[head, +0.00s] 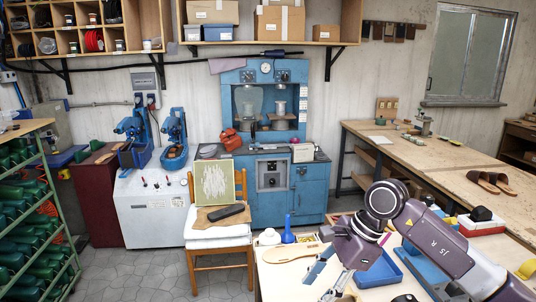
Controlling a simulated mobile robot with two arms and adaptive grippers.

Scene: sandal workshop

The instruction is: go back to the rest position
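My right arm comes in from the lower right, marked "R", and bends down over the near workbench (280,283). Its gripper (317,288) points down and to the left, low over the bench top. Its two fingers are apart, and I see nothing between them. My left arm and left gripper are not in view.
On the near bench lie a tan sole shape (290,252), a blue tray (379,272) and a blue funnel-like item (288,230). A chair (218,238) stands behind its left side. A long bench (440,155) with sandals (491,182) runs along the right. Floor at left is clear.

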